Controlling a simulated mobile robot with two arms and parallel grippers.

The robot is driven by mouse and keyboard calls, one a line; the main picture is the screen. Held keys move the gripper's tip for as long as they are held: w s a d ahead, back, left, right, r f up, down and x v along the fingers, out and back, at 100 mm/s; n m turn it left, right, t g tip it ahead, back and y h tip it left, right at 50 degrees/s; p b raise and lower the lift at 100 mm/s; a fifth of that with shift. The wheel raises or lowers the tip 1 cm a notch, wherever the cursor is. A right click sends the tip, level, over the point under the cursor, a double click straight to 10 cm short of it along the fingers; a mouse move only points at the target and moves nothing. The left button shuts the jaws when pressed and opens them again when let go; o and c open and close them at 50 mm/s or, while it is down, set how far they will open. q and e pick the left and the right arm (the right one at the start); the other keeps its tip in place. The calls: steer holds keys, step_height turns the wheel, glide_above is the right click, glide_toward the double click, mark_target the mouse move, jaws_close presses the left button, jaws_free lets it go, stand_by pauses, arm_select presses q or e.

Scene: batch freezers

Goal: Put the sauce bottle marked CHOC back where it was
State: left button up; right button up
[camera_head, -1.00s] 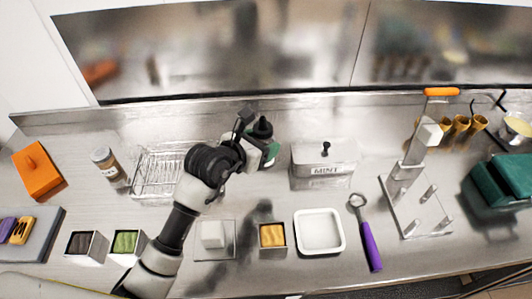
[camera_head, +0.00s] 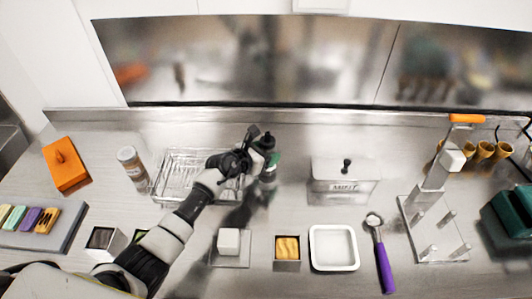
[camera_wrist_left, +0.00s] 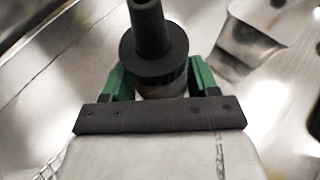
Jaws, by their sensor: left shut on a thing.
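My left gripper (camera_head: 266,166) is shut on a dark sauce bottle (camera_head: 267,141) with a black cap and nozzle. It holds the bottle roughly upright over the back of the counter, between the wire basket and the MINT tub. In the left wrist view the bottle's black nozzle and collar (camera_wrist_left: 152,45) stand between the green fingers of the gripper (camera_wrist_left: 158,78). The bottle's marking is not readable. The gripper hides its lower part, so I cannot tell whether it touches the counter. My right gripper is not in view.
The wire basket (camera_head: 160,187) is left of the bottle, with a jar (camera_head: 132,166) beyond it. The lidded MINT tub (camera_head: 343,186) stands to the right. A white tray (camera_head: 314,262) and purple-handled scoop (camera_head: 384,268) lie nearer. Bare counter lies between bottle and tub.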

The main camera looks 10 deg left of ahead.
arm_select(q)
steer(key=shift+f, duration=0.15)
steer(key=shift+f, duration=0.2)
steer(key=o, duration=0.9)
steer(key=shift+o, duration=0.2)
steer(key=shift+r, duration=0.1)
